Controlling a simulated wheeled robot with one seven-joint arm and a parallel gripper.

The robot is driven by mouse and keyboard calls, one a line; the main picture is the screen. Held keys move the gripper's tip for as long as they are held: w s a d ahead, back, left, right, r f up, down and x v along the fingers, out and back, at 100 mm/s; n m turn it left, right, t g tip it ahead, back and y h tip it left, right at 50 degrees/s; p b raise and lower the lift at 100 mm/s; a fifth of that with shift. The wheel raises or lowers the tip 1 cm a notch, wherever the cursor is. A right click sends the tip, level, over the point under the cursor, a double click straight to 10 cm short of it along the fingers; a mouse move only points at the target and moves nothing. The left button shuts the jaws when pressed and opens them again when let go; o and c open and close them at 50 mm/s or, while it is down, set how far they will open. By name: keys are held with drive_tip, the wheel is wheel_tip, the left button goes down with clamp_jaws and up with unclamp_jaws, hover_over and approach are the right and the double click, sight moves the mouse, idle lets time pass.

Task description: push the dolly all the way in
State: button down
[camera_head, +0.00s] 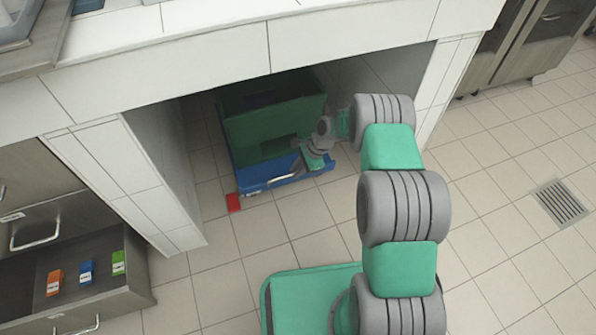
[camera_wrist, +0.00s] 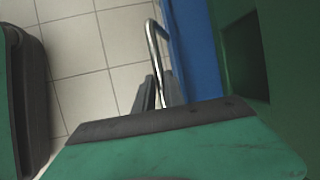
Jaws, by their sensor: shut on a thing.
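The blue dolly (camera_head: 252,180) stands on the tiled floor in the bay under the white counter and carries a green crate (camera_head: 258,138). Its front edge lies near the mouth of the bay. A metal bar handle (camera_head: 284,180) runs along its front. My gripper (camera_head: 298,168) reaches into the bay from the right and is shut on the handle. In the wrist view, the handle (camera_wrist: 152,40) runs down to my dark fingertips (camera_wrist: 150,95), beside the blue dolly edge (camera_wrist: 190,50). The dolly's wheels and rear are hidden.
Tiled bay walls (camera_head: 152,170) stand on both sides. An open drawer (camera_head: 90,285) with several small boxes is at lower left. The floor in front is clear.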

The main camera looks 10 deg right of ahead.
drive_tip(key=shift+w+r, duration=0.15)
drive_tip(key=shift+w, duration=0.3)
drive_tip(key=c, duration=1.7)
unclamp_jaws()
drive_tip(key=shift+c, duration=0.2)
drive_tip(key=o, duration=0.3)
drive_tip(key=shift+s, duration=0.15)
drive_tip(key=shift+o, duration=0.2)
drive_tip(key=p+v, duration=0.3)
drive_tip(key=v, duration=0.4)
drive_tip(key=shift+r, duration=0.3)
drive_tip(key=shift+s+d, duration=0.1)
